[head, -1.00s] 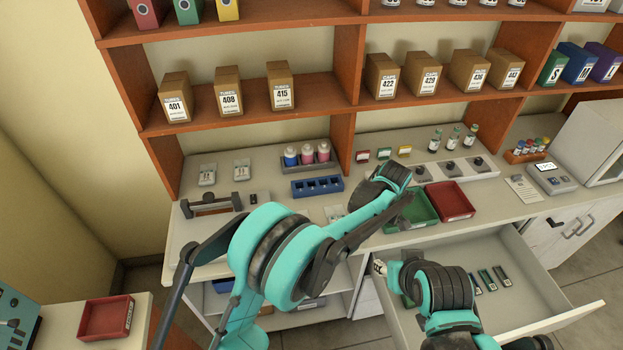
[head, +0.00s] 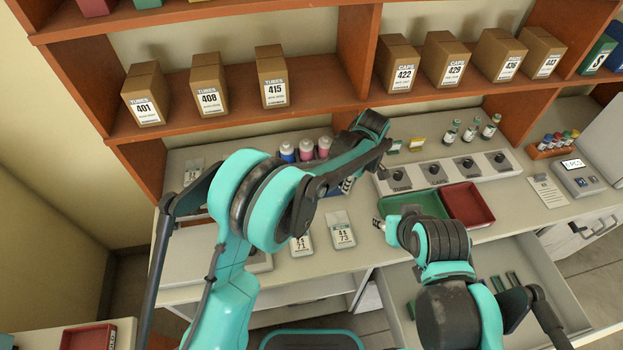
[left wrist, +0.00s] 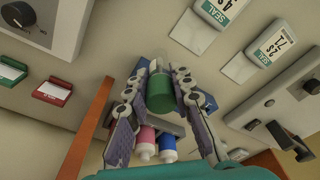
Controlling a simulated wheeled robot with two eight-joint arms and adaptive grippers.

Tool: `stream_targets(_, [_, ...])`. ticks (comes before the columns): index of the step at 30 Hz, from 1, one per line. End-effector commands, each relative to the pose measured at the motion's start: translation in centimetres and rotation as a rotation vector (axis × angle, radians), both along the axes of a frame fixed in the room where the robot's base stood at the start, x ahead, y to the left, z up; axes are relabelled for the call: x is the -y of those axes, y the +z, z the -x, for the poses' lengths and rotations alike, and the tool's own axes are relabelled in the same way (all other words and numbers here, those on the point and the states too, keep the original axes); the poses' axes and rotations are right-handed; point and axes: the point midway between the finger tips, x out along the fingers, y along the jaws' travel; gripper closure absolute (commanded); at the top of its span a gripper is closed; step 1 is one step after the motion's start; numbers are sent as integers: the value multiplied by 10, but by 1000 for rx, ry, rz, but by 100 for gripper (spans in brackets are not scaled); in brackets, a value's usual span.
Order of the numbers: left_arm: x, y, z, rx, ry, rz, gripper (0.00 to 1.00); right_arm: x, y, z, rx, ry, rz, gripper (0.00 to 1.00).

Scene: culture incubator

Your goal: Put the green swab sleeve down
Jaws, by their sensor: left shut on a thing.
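The green swab sleeve (left wrist: 161,96) shows in the left wrist view as a green cylinder with a pale end. My left gripper (left wrist: 159,78) is shut on it, one finger on each side. Behind them is the blue rack (left wrist: 204,101), but I cannot tell the gap to it. In the head view my left forearm hides the sleeve and most of the gripper. My right gripper (head: 380,224) is by the near left edge of the green tray (head: 403,200); its jaws are too small to read.
A red tray (head: 468,205) adjoins the green one. Bottles (head: 306,149) stand behind my left forearm. Two white labelled devices (head: 341,231) lie near the counter's front edge. An open drawer (head: 540,268) juts out below. A shelf with boxes (head: 272,77) is above.

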Motion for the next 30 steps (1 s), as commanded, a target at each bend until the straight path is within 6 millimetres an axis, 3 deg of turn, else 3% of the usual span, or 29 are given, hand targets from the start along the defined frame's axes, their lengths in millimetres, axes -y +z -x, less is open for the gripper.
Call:
stream_targets(6, [-60, -1, -22, 0, 5, 0, 96, 0, -6, 0, 0, 0, 0, 60])
stream_targets(12, [-94, 0, -34, 0, 1, 0, 96, 0, -9, 0, 0, 0, 0, 60])
stream_targets(20, [-114, 0, -42, 0, 1, 0, 96, 0, -11, 0, 0, 0, 0, 60])
stream_targets(25, [-114, -29, -43, 0, -2, 0, 96, 0, -20, 0, 0, 0, 0, 60])
stream_targets(30, [-115, -36, -42, 0, -1, 0, 96, 0, -21, 0, 0, 0, 0, 60])
